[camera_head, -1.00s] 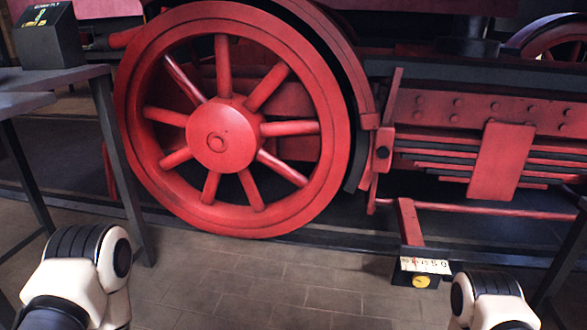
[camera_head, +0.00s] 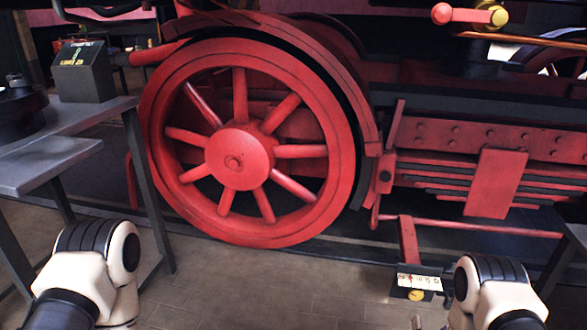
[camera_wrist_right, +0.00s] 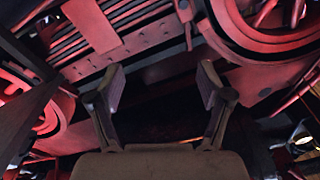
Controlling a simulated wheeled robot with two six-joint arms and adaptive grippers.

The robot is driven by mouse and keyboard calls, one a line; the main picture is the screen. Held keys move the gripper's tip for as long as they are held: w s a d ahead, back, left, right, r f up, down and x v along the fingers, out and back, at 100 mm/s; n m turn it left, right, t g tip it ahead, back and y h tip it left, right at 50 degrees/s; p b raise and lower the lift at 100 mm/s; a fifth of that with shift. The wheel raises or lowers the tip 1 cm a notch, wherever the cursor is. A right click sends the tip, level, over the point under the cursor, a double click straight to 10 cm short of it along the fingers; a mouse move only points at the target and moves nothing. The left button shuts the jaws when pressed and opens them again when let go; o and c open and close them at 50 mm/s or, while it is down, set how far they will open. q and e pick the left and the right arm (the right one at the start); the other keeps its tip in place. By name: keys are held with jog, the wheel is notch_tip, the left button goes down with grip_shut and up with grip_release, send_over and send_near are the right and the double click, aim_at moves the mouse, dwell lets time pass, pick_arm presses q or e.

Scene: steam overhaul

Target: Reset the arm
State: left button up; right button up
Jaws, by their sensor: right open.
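My right arm (camera_head: 492,292) enters the head view at the lower right, bent, with its white and black joint beside a small label block. In the right wrist view my right gripper (camera_wrist_right: 162,78) has its two fingers wide apart. Nothing is between them, and red locomotive parts lie beyond. My left arm (camera_head: 95,275) shows at the lower left of the head view as a white and black joint. Its gripper is out of the picture.
A large red spoked wheel (camera_head: 240,158) fills the middle. A grey table (camera_head: 50,165) with a dark sign box (camera_head: 85,72) stands at left. A label block with a yellow dial (camera_head: 418,284) sits low at right. A red-handled brass valve (camera_head: 470,15) is above. Tiled floor lies in front.

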jog(key=s+a+r+n+g+y+p, duration=0.1)
jog(key=s+a+r+g+p, duration=0.1)
jog(key=r+p, duration=0.65)
jog(key=s+a+r+n+g+y+p, duration=0.1)
jog(key=s+a+r+g+p, duration=0.2)
jog(key=r+p, duration=0.6)
jog(key=s+a+r+n+g+y+p, duration=0.1)
jog(key=s+a+r+g+p, duration=0.1)
jog(key=r+p, duration=0.7)
pick_arm(q)
notch_tip(320, 180, up, 34)
jog(key=p, duration=0.4)
jog(key=shift+r+p, duration=0.15)
jog(key=shift+p, duration=0.15)
pick_arm(e)
jog(key=s+a+f+n+g, duration=0.1)
jog(key=s+g, duration=0.4)
jog(key=s, duration=0.6)
jog(key=s+a+n+g, duration=0.1)
jog(key=s+n+g, duration=0.1)
jog(key=s+g, duration=0.4)
jog(key=s, duration=0.4)
jog(key=shift+s+f+y, duration=0.3)
jog(key=shift+s+f, duration=0.05)
pick_arm(q)
jog(key=shift+s, duration=0.1)
pick_arm(e)
jog(key=shift+a, duration=0.1)
